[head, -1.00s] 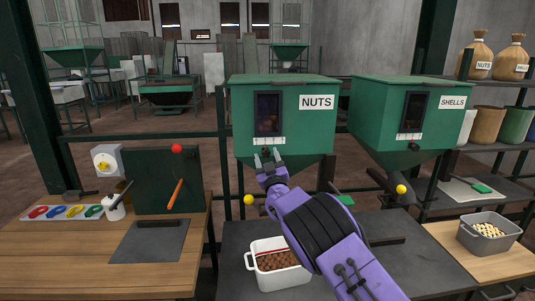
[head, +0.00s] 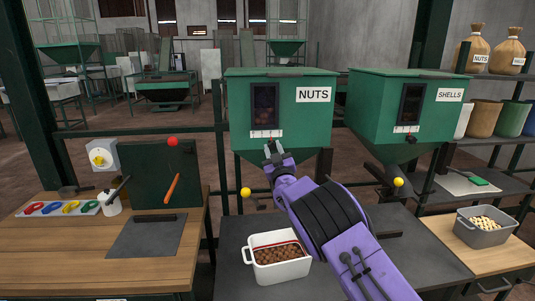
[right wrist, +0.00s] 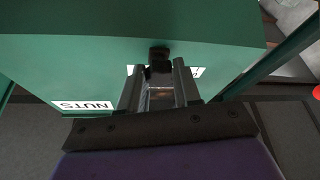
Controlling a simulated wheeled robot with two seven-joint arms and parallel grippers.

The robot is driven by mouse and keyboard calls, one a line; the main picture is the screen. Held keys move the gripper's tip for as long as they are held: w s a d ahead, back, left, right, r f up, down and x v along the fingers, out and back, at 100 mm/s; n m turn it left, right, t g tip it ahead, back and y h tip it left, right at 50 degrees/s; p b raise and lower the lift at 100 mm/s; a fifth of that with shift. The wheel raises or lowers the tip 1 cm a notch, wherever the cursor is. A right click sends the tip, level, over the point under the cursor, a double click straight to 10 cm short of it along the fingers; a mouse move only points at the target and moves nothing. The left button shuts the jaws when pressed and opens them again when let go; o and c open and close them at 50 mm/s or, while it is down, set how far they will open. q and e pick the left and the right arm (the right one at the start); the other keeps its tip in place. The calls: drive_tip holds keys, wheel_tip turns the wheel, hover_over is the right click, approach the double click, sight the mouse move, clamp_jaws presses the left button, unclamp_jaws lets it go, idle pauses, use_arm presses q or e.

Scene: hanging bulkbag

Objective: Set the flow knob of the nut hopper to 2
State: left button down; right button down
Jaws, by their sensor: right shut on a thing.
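The green nut hopper (head: 245,100) with the NUTS label stands at the centre of the head view. Its white scale strip (head: 266,133) is under the small window; the numbers are too small to read. My right gripper (head: 273,149) is at the hopper's front, just below the strip. In the right wrist view, the black flow knob (right wrist: 159,62) sits between the tips of my right gripper (right wrist: 157,72), which is shut on it. In the head view the fingers hide the knob, so its setting cannot be read. My left gripper is not in view.
The SHELLS hopper (head: 402,108) stands close on the right. A yellow ball-ended lever (head: 245,191) is below the nut hopper, left of my arm. A white bin of nuts (head: 277,268) stands beneath. A wooden bench (head: 60,260) is at left.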

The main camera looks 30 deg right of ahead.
drive_tip(key=c, duration=0.8)
unclamp_jaws()
drive_tip(key=shift+a, duration=0.1)
drive_tip(key=shift+s+f, duration=0.15)
drive_tip(key=b+v, duration=0.4)
drive_tip(key=v, duration=0.6)
drive_tip(key=shift+s, duration=0.1)
